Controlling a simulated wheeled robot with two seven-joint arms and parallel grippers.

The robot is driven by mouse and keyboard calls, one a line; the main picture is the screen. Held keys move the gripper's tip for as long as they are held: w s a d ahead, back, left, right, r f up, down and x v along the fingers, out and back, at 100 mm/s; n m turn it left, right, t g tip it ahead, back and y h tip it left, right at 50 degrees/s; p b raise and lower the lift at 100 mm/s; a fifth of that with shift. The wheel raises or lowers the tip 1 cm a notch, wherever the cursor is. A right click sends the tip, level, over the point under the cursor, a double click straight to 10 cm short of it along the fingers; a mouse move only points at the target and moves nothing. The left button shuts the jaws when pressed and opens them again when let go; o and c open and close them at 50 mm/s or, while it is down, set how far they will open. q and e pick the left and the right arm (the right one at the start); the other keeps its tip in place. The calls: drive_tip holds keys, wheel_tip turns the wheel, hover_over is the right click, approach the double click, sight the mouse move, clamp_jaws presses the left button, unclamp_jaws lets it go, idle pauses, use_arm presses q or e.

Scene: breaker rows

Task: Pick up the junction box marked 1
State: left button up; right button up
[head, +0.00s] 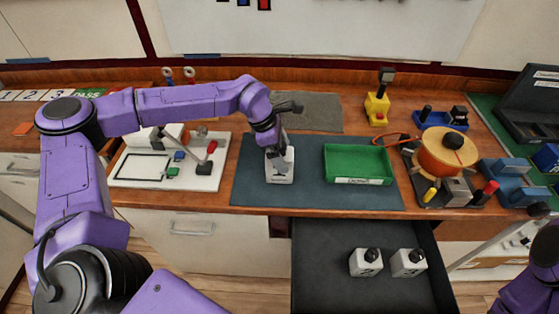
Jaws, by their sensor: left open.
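A white junction box (280,175) stands upright on the dark mat, left of the green tray. The mark on its front is too small to read. My left gripper (277,158) is open and points down at this box; its fingers overlap the box's upper part in the head view. I cannot tell whether they touch it. Two more white boxes with black knobs stand in the open drawer, a left one (365,264) and a right one (408,264); their marks are not clearly readable. My right gripper is not in view; only part of that arm shows at the lower right.
The dark mat (250,190) has free room around the box. A green tray (358,165) stands to its right, and a cable reel (446,152) farther right. A white board (135,166) lies left. The open black drawer (330,293) juts out below the counter.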

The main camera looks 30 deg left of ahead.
use_arm(q)
drive_tip(key=shift+w+f, duration=0.1)
drive_tip(key=shift+f, duration=0.05)
clamp_jaws()
